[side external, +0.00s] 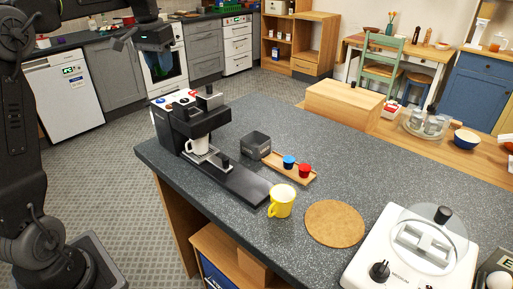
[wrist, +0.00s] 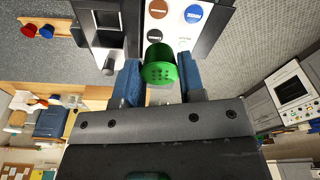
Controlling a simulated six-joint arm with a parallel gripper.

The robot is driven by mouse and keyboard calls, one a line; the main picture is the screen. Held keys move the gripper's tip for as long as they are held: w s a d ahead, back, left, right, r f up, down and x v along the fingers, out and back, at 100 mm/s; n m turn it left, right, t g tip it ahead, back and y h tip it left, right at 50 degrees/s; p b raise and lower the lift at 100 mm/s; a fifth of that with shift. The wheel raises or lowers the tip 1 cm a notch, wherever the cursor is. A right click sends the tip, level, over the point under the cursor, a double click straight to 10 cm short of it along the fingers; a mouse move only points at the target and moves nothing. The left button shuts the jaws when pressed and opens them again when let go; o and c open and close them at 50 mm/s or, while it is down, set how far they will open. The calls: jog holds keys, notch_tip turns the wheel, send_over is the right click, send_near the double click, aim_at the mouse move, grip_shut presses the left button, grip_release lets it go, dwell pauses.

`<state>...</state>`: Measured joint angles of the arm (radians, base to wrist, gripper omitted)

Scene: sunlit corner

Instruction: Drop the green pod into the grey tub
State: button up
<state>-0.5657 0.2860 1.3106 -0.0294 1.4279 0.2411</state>
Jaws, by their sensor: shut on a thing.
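My gripper (wrist: 160,64) is shut on the green pod (wrist: 158,72), which sits between its blue fingers in the wrist view. In the side view my gripper (side external: 152,38) is at the upper left, held up beyond and above the coffee machine; the pod cannot be made out there. The grey tub (side external: 257,146) is a small square open container on the counter, right of the coffee machine and at the left end of the wooden pod tray.
The black coffee machine (side external: 203,119) holds a white mug (side external: 197,145). The wooden tray (side external: 272,161) carries a blue pod (side external: 289,162) and a red pod (side external: 305,171). A yellow mug (side external: 282,201) and round cork mat (side external: 335,223) stand nearer.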

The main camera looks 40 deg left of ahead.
jog(key=w+d+f+n, duration=0.2)
jog(key=w, duration=0.5)
jog(key=w+d+f+n, duration=0.1)
jog(key=w+d+f, duration=0.2)
jog(key=w, duration=0.4)
jog(key=shift+w+d+f+m, duration=0.55)
jog(key=shift+d+f+m, duration=0.2)
jog(key=shift+d+f, duration=1.9)
jog(key=shift+w+d+f+m, duration=0.5)
jog(key=shift+d+f+m, duration=0.3)
jog(key=shift+d+f, duration=1.85)
jog(key=shift+w+d+f+m, duration=0.55)
jog(key=shift+d+f+m, duration=0.2)
jog(key=shift+d+f, duration=1.9)
jog(key=shift+a+f, duration=0.25)
jog(key=shift+a, duration=0.05)
jog(key=o, duration=1)
jog(key=shift+c, duration=0.2)
jog(key=shift+r, duration=0.1)
